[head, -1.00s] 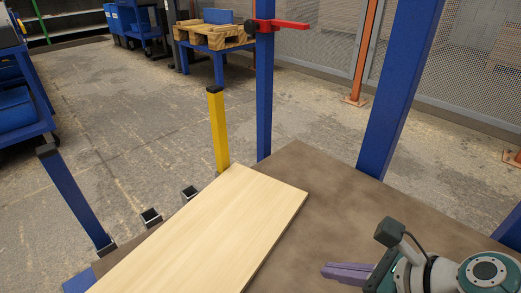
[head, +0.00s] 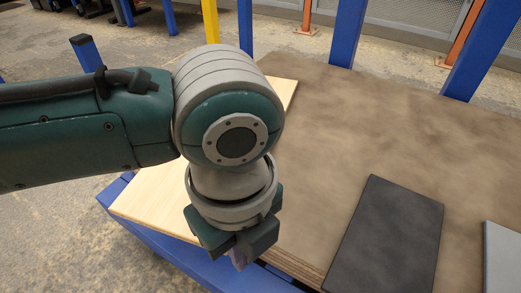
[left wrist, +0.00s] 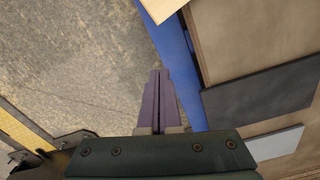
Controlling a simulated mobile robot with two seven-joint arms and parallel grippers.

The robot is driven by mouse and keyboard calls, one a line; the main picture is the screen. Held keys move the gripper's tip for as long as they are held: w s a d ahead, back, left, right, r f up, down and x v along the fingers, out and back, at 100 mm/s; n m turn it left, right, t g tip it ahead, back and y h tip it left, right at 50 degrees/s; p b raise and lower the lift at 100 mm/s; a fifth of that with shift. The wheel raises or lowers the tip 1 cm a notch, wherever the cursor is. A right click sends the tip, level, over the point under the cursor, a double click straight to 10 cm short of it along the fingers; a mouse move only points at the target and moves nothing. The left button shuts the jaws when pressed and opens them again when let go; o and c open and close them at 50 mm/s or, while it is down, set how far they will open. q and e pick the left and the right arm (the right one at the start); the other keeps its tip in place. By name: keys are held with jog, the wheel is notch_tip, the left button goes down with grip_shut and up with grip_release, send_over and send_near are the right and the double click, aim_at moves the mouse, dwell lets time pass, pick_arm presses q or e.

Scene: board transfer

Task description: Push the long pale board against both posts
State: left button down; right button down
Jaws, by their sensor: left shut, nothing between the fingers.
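The long pale board (head: 160,205) lies on the brown tabletop, along its left side in the head view. My left arm hides much of its middle. Its corner shows at the top of the left wrist view (left wrist: 163,6). My left gripper (head: 238,258) points down at the table's near edge, beside the board's near end; it is shut and empty. In the left wrist view its purple fingers (left wrist: 160,95) are together, over floor, apart from the board. A yellow post (head: 210,20) and a blue post (head: 245,25) stand beyond the board's far end. Contact there is hidden.
A dark board (head: 385,235) and a grey board (head: 503,255) lie on the right of the tabletop (head: 325,130). More blue posts (head: 347,30) rise behind it. The table's blue frame (head: 190,262) runs along the near left edge. The tabletop's middle is clear.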

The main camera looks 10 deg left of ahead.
pick_arm(q)
notch_tip(320, 180, down, 11)
jog(key=b, duration=0.8)
jog(key=w+a, duration=0.1)
jog(key=w+a+r+b, duration=0.1)
jog(key=w, duration=0.1)
jog(key=shift+a+r+b, duration=0.3)
jog(key=shift+a+b, duration=0.05)
jog(key=shift+a, duration=0.05)
